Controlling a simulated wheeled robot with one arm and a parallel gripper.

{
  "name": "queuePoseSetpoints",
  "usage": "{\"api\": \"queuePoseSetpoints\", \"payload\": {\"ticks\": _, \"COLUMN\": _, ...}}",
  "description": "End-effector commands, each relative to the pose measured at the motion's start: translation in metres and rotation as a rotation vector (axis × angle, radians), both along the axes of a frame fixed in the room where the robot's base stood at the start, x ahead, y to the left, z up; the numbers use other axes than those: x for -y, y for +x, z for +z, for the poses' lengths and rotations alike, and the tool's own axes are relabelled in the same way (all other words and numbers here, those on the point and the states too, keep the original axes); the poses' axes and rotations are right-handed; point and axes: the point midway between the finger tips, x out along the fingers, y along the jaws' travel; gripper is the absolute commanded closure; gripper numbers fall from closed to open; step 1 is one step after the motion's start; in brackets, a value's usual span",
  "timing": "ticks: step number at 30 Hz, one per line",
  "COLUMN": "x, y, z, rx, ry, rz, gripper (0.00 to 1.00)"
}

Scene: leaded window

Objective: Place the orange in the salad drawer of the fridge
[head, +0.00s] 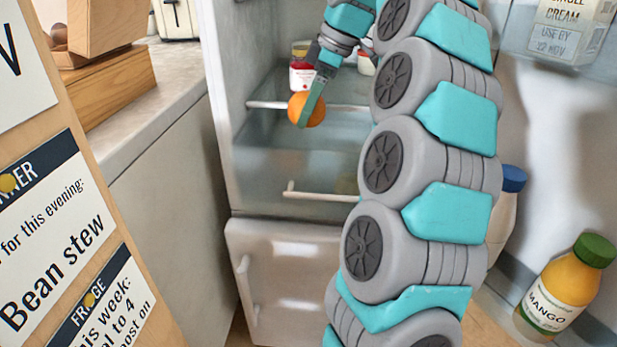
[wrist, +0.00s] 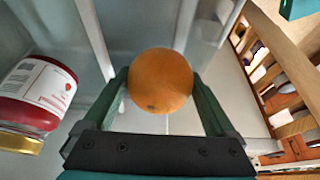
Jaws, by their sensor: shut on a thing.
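The orange (head: 306,109) is held between the fingers of my gripper (head: 312,104), inside the open fridge. In the wrist view the orange (wrist: 160,80) sits between both green fingertips of my gripper (wrist: 162,84). In the head view it shows in front of a shelf edge and above a translucent drawer (head: 300,155) with a white handle bar. I cannot tell from this view whether that drawer is open. Part of the drawer is hidden behind my arm.
The fridge door at right holds a mango bottle (head: 565,285) and a cream carton (head: 572,28). A counter (head: 160,100) and notice board (head: 60,230) are at left.

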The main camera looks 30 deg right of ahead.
Motion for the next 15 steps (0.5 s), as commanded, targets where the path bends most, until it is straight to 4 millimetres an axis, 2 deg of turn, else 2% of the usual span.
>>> {"api": "queuePoseSetpoints", "payload": {"ticks": 2, "x": 0.000, "y": 0.002, "z": -0.017, "rx": 0.000, "ry": 0.001, "rz": 0.001, "gripper": 0.87}}
{"api": "queuePoseSetpoints", "payload": {"ticks": 14, "x": -0.001, "y": 0.000, "z": -0.087, "rx": -0.001, "ry": 0.002, "rz": 0.002, "gripper": 0.87}}
{"api": "queuePoseSetpoints", "payload": {"ticks": 15, "x": 0.000, "y": -0.001, "z": -0.086, "rx": -0.003, "ry": 0.002, "rz": 0.002, "gripper": 0.87}}
